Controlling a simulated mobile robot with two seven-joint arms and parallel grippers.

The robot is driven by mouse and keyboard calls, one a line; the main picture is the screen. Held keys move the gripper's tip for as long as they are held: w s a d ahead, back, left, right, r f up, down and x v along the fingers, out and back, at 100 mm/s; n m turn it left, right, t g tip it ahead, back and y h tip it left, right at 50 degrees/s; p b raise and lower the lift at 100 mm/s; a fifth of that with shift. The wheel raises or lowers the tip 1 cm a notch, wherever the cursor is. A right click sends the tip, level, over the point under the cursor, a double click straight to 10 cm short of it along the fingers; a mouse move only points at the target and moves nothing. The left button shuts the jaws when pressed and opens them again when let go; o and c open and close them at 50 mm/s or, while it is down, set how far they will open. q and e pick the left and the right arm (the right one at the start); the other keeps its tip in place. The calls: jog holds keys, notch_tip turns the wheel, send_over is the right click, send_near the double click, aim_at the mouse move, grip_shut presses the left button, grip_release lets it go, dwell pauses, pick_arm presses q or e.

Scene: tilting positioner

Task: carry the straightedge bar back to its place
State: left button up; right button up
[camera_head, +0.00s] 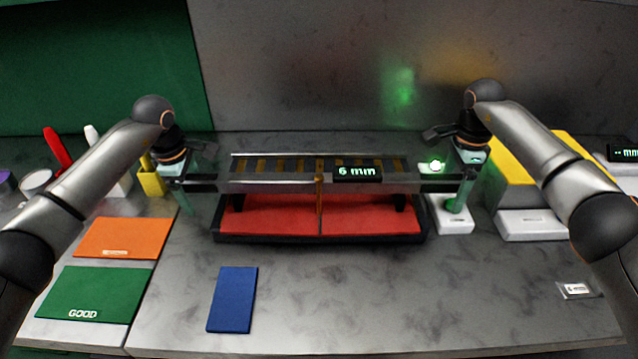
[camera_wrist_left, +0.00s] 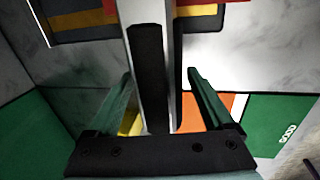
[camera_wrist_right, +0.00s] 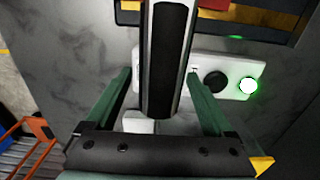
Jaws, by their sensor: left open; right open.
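My left gripper (camera_head: 182,188) is at the bar's left end. In the left wrist view its open fingers (camera_wrist_left: 160,74) stand on either side of the bar's black grip pad (camera_wrist_left: 150,75), with gaps. My right gripper (camera_head: 462,186) is at the right end. In the right wrist view its open fingers (camera_wrist_right: 158,76) likewise straddle the black pad (camera_wrist_right: 165,60). What supports the bar is unclear.
A black-rimmed red tray (camera_head: 270,215) sits below the bar. A lit green button (camera_head: 434,166) is near the right gripper. A blue pad (camera_head: 232,298), an orange mat (camera_head: 122,238) and a green GOOD mat (camera_head: 95,293) lie in front. Yellow and white blocks (camera_head: 535,224) stand right. The front-middle counter is clear.

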pick_arm(q)
jog(key=shift+c, duration=0.2)
pick_arm(e)
jog(key=shift+c, duration=0.2)
pick_arm(q)
grip_shut()
pick_arm(e)
grip_shut()
pick_arm(q)
jog(key=shift+w+r, duration=0.1)
jog(key=shift+r, duration=0.2)
pick_arm(e)
jog(key=shift+w+r, duration=0.1)
jog(key=shift+r, duration=0.15)
pick_arm(q)
jog(key=shift+w, duration=0.1)
pick_arm(e)
jog(key=shift+w, duration=0.1)
